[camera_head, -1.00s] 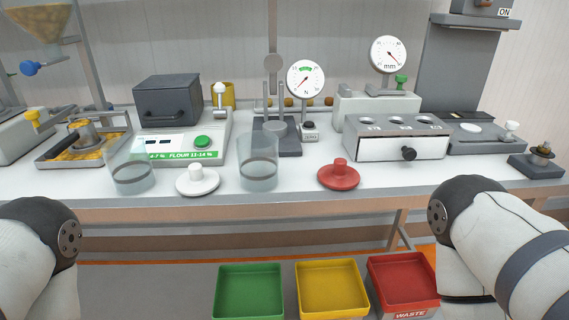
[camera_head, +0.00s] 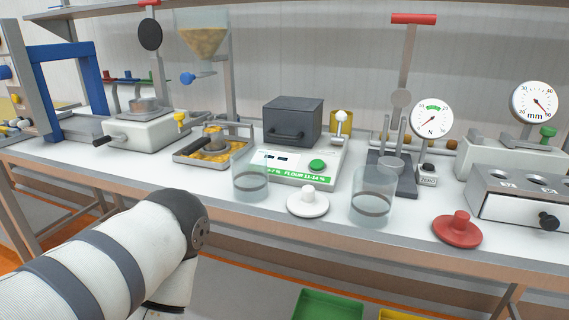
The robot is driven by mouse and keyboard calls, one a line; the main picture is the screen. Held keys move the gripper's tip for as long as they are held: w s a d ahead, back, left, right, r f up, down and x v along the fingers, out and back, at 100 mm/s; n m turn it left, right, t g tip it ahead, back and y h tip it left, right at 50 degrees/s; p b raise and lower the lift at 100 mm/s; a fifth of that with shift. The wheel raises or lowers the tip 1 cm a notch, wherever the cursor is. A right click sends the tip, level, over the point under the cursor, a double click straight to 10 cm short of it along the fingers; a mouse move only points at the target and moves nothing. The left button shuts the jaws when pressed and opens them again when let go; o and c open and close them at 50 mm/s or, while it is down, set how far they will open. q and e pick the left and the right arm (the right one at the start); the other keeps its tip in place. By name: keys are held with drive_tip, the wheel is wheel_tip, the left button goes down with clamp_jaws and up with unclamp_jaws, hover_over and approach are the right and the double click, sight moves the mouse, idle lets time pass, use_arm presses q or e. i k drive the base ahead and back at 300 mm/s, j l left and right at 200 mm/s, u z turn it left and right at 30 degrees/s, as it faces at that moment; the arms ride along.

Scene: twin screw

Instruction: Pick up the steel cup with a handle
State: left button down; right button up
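A small grey steel cup (camera_head: 213,137) with what looks like a short handle stands in a shallow metal tray (camera_head: 183,158) of yellow grain, left of centre on the bench. Its handle is too small to make out clearly. My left arm comes in from the lower left, in front of the bench and below the tray. Its gripper is not in view. My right arm and gripper are not in view. No gripper is seen touching the cup.
Right of the tray stands a flour meter (camera_head: 300,165) with a dark box. Along the front edge are two glass beakers (camera_head: 251,183) (camera_head: 373,196), a white lid (camera_head: 308,202) and a red lid (camera_head: 457,230). A grey machine (camera_head: 150,131) stands to the left.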

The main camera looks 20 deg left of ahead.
sight(213, 140)
drive_tip(key=j+u, duration=0.25)
drive_tip(key=j, duration=0.4)
drive_tip(key=k+j+u, duration=0.1)
drive_tip(key=j+u, duration=0.15)
drive_tip(key=j, duration=0.4)
